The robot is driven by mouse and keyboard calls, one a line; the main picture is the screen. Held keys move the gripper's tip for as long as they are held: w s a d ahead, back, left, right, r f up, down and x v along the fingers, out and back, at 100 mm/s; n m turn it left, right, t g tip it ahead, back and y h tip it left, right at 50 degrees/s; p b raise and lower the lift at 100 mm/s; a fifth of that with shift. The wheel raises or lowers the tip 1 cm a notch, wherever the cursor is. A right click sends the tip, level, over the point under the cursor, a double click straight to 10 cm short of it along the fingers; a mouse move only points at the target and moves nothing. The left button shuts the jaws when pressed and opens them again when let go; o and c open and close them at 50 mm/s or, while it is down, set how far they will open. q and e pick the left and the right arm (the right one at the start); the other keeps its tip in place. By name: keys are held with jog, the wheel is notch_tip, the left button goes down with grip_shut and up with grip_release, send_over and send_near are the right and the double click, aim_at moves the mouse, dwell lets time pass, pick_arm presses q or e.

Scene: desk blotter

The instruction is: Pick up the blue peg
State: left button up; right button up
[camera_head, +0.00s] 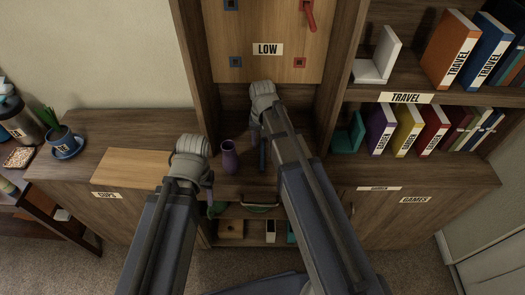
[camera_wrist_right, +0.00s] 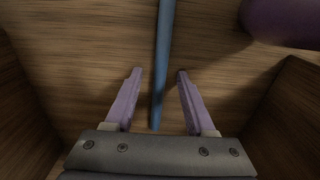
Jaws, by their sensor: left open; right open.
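The blue peg (camera_wrist_right: 164,45) runs lengthwise down the right wrist view over a wooden surface. In the head view it is a thin blue strip (camera_head: 262,156) beside my right arm, partly hidden. My right gripper (camera_wrist_right: 159,74) is open, with one purple finger on each side of the peg's near part. Gaps show between peg and fingers; I cannot tell the height between them. In the head view the right wrist hides most of this gripper. My left gripper (camera_head: 210,194) is open and empty over the front of the cabinet top, left of the peg.
A purple vase (camera_head: 229,158) stands close left of the peg; a purple object (camera_wrist_right: 285,20) shows at the wrist view's upper right. Behind is a board (camera_head: 285,70) labelled LOW with coloured square sockets and a hanging red peg (camera_head: 308,16). Bookshelves stand right.

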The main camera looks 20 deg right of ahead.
jog(key=shift+r, duration=0.1)
grip_shut()
dwell(0.8)
